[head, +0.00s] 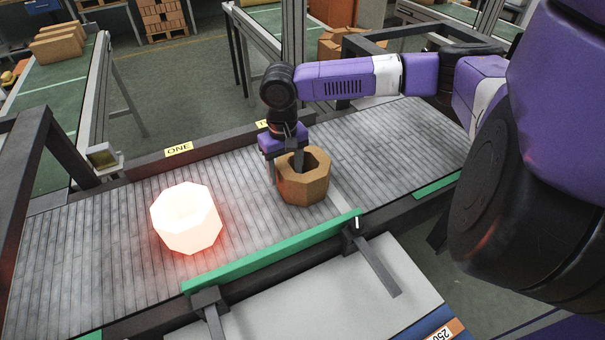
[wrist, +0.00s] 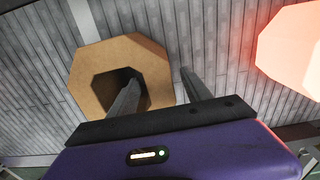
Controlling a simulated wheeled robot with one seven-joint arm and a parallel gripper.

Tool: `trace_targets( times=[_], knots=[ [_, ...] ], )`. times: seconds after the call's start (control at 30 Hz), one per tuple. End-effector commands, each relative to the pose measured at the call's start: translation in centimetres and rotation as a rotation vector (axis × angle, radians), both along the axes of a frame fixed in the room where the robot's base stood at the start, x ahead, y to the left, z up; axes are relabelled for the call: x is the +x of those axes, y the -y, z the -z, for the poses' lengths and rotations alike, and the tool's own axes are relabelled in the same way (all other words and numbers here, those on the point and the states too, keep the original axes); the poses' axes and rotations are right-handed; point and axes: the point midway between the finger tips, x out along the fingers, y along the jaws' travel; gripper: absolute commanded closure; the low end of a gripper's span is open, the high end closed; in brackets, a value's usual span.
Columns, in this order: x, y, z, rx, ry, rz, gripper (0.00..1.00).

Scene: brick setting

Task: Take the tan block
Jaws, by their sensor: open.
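The tan block (head: 306,189) is an eight-sided ring with an open hole in its top, standing on the grey slatted conveyor (head: 110,240). In the wrist view the tan block (wrist: 90,85) fills the upper left. My gripper (head: 287,172) points down at its left side, with the jaws open. In the wrist view my gripper (wrist: 160,76) has one finger over or in the hole and the other just outside the block's right edge, so the fingers straddle one wall. I cannot tell how deep the tips reach, or whether they touch it.
A glowing white-hot block (head: 187,218) with a red halo stands to the left on the conveyor; it also shows in the wrist view (wrist: 292,48). A green rail (head: 275,250) runs along the near edge. A yellow ONE label (head: 179,149) is on the far rail.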

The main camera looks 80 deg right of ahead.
Motion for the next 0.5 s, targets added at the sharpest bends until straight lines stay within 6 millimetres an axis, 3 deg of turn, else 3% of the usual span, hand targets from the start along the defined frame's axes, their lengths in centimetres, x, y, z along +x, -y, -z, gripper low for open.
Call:
trace_targets(
  times=[0.2,0.5],
  knots=[
    [0.0,-0.2,2.8,0.001,-0.002,0.000,0.43],
    [-0.1,-0.2,3.5,-0.001,-0.001,0.000,0.43]
  ],
)
